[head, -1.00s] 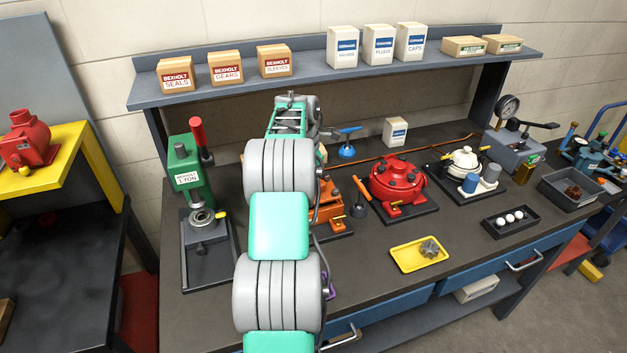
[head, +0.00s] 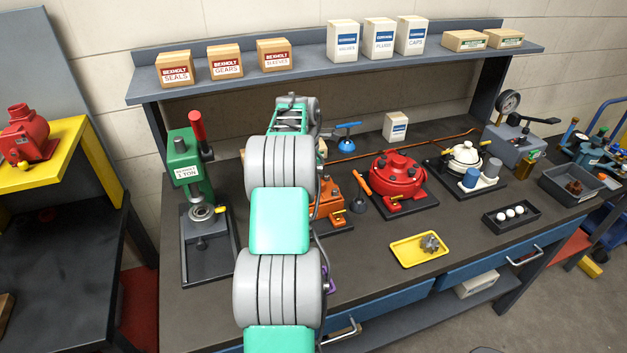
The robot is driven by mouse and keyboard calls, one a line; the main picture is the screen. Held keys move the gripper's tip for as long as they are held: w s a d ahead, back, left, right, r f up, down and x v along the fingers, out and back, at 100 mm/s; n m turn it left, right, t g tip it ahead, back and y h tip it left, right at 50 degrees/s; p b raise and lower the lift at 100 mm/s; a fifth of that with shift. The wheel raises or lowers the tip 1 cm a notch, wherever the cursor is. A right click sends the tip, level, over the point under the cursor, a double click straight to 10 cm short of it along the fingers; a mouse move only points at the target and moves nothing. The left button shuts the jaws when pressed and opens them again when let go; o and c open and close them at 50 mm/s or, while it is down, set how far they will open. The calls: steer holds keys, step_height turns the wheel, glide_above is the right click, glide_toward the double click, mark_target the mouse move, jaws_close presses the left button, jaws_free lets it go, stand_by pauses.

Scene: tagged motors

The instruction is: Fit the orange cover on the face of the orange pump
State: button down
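The orange pump (head: 328,205) stands on a dark base plate on the workbench, just right of my arm. My arm hides its left part, and I cannot make out its face. I cannot identify the orange cover; it may be hidden behind my arm. My arm reaches up the middle of the head view, and its far wrist part is above and left of the pump. My gripper's fingers do not show, so I cannot see whether they hold anything.
A green press (head: 190,172) stands left of my arm. A red pump (head: 397,180) and a white-topped pump (head: 465,158) stand to the right. A yellow tray (head: 400,261) holds a grey gear-like part (head: 430,243). A shelf (head: 300,73) with boxes runs above the bench.

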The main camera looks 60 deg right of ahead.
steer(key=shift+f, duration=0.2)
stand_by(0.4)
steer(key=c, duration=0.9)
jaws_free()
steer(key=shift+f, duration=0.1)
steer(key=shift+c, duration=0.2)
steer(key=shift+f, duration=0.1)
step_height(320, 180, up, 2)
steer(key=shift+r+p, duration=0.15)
steer(key=shift+p, duration=0.8)
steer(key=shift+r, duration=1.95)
